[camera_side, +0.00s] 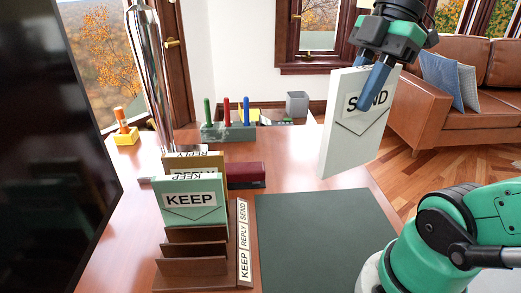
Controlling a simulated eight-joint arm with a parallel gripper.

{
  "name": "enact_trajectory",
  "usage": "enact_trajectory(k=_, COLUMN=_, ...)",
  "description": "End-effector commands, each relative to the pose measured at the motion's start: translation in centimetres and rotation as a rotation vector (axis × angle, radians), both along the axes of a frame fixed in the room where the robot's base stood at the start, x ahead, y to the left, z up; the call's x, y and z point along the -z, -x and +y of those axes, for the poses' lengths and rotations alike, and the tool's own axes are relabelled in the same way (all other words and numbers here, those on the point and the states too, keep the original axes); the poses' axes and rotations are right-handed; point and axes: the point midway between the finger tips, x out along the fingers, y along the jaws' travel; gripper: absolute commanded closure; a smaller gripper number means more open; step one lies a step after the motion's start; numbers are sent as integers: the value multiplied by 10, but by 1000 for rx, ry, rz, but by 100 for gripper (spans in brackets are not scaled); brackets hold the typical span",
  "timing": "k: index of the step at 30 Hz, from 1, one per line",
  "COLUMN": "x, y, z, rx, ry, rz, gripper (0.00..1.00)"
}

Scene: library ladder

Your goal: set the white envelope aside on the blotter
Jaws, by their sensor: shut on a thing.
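The white envelope (350,133), marked SEND, is held upright and slightly tilted in my gripper (374,85). My gripper is shut on its upper edge, with a blue finger across the front near the lettering. The envelope hangs in the air above the far right part of the desk, beyond the blotter. The dark green blotter (320,240) lies flat on the desk, and its visible surface is bare. Its right side is partly hidden by my arm.
A brown wooden sorter (195,250) stands left of the blotter, holding a mint KEEP envelope (193,200) and tan REPLY ones behind it. A label strip (244,243) runs along its right side. Behind are a dark red box (246,175) and a pen holder (229,131).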

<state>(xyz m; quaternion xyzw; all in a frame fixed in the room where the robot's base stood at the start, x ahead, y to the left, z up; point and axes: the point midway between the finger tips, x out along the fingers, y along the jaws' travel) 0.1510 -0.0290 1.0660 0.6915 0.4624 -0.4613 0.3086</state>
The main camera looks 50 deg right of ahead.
Motion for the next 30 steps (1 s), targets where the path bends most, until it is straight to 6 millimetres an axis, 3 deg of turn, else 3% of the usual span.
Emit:
enact_trajectory(k=6, x=67, y=0, z=0, rx=0, ry=0, rz=0, gripper=100)
enact_trajectory(k=12, x=117, y=0, z=0, rx=0, ry=0, rz=0, gripper=100)
enact_trajectory(k=30, x=174, y=0, z=0, rx=0, ry=0, rz=0, gripper=100)
